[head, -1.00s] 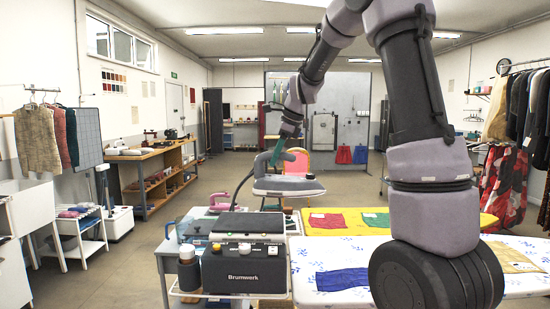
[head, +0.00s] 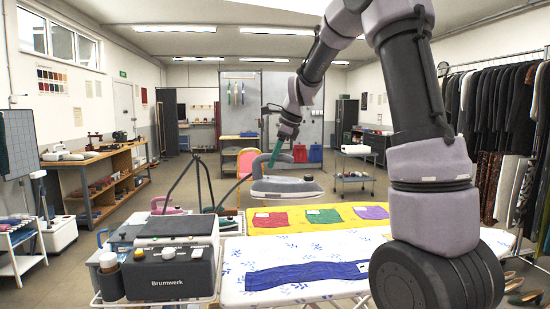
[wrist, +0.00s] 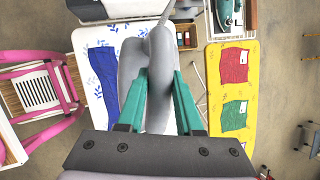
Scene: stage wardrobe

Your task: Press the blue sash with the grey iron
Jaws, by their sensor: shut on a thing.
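The grey iron (head: 287,190) hangs in the air, tilted little, its sole facing down. My gripper (head: 279,157) has teal fingers and is shut on its grey handle; the wrist view shows my gripper (wrist: 155,92) on the iron (wrist: 134,55) too. The blue sash (head: 300,275) lies fairly flat on the white blue-patterned ironing board (head: 240,248), nearer than the iron and lower. In the wrist view the sash (wrist: 107,85) shows left of the iron, partly hidden. The iron is apart from sash and board.
A yellow board (head: 255,231) with red, green and purple cloths stands behind the white one. A Brumwerk steam unit (head: 170,272) stands on a cart at left, with a pink iron (head: 166,204) behind. A rack of dark clothes (head: 490,110) lines the right.

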